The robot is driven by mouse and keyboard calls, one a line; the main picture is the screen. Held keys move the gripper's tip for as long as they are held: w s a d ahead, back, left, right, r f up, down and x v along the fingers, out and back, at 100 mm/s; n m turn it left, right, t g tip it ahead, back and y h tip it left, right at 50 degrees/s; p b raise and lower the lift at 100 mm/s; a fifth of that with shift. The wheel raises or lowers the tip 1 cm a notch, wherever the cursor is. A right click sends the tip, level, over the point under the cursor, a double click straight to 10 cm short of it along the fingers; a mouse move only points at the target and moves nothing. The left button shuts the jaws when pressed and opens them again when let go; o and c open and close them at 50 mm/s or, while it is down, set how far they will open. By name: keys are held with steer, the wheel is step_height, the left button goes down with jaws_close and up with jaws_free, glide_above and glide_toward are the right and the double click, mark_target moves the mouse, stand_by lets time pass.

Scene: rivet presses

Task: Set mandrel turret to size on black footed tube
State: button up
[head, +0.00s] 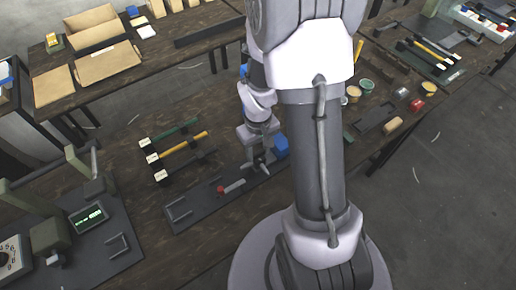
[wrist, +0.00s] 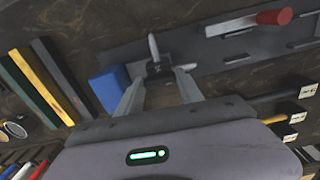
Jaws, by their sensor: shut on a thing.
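My gripper (wrist: 158,80) is shut on a small dark turret piece (wrist: 153,66) with pale grey prongs, over the dark plate with a red-ended lever (wrist: 245,24). In the head view my gripper (head: 257,160) is at the right end of that plate (head: 195,208), beside a blue block (head: 281,146). The blue block also shows left of the fingers in the wrist view (wrist: 109,91). A black tube with a white end block (head: 190,164) lies left of my gripper, beside a yellow (head: 185,144) and a green one (head: 178,132). Which piece is the footed tube, I cannot tell.
My arm hides the middle of the bench. Small cups (head: 366,86) and a tan block (head: 393,124) lie to the right. Cardboard boxes (head: 95,30) are on the rear table.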

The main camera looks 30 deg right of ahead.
steer(key=shift+n, duration=0.4)
steer(key=o, duration=1.4)
steer(key=shift+r, duration=0.15)
step_height(320, 180, up, 17)
steer(key=p, duration=0.6)
steer(key=shift+r, duration=0.1)
